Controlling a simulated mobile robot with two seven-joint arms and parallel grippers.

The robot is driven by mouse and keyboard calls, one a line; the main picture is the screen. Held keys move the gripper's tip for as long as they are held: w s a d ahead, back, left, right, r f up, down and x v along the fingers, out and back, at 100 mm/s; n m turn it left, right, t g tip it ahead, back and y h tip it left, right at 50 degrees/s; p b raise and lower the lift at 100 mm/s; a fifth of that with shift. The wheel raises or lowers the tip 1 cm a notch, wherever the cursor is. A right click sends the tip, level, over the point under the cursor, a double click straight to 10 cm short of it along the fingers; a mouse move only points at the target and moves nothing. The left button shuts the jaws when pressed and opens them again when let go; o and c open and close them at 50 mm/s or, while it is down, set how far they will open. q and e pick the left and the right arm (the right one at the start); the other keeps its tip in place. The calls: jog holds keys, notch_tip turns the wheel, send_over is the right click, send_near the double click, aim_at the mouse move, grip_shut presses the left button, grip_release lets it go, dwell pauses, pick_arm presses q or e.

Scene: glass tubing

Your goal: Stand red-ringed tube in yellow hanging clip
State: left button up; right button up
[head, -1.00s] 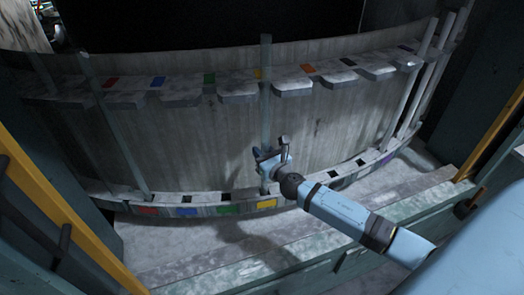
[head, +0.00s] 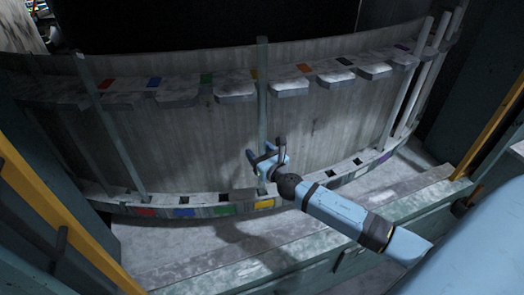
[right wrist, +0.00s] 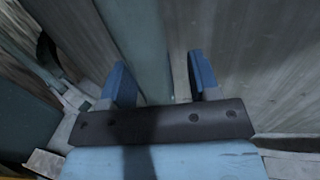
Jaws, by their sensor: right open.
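A clear glass tube (head: 263,95) stands upright at the yellow position. It passes the upper rail beside a yellow mark (head: 254,74), and its foot is at the lower rail above a yellow label (head: 264,203). I see no red ring on it. My right gripper (head: 267,154) is open at the tube's lower half. In the right wrist view the tube (right wrist: 143,45) runs between the two blue fingers (right wrist: 160,82), with a gap at the right finger; contact at the left finger is unclear. The clip's grip on the tube is too small to see. My left gripper is not in view.
Another tube (head: 113,130) stands at the left, and several more (head: 410,80) at the right. The upper rail (head: 180,97) has several pale clips with coloured marks. The lower rail has square holes (head: 223,197). A stone ledge (head: 290,250) lies in front, and yellow bars (head: 60,210) flank it.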

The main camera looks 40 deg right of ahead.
jog(key=s+b, duration=0.2)
jog(key=s, duration=1.1)
jog(key=shift+s+a, duration=0.25)
jog(key=shift+s, duration=0.1)
jog(key=s+a+f+m+g+y+p, duration=0.2)
jog(key=s+a+f+m, duration=0.3)
jog(key=m, duration=1.1)
jog(key=s+a+f+m+g+y+p, duration=0.1)
jog(key=s+a+f+m+g+p, duration=0.3)
jog(key=s+a+m, duration=0.6)
jog(key=a+f+m+g, duration=0.1)
jog(key=m, duration=0.5)
jog(key=shift+a+m+y+p, duration=0.3)
jog(key=shift+y, duration=0.1)
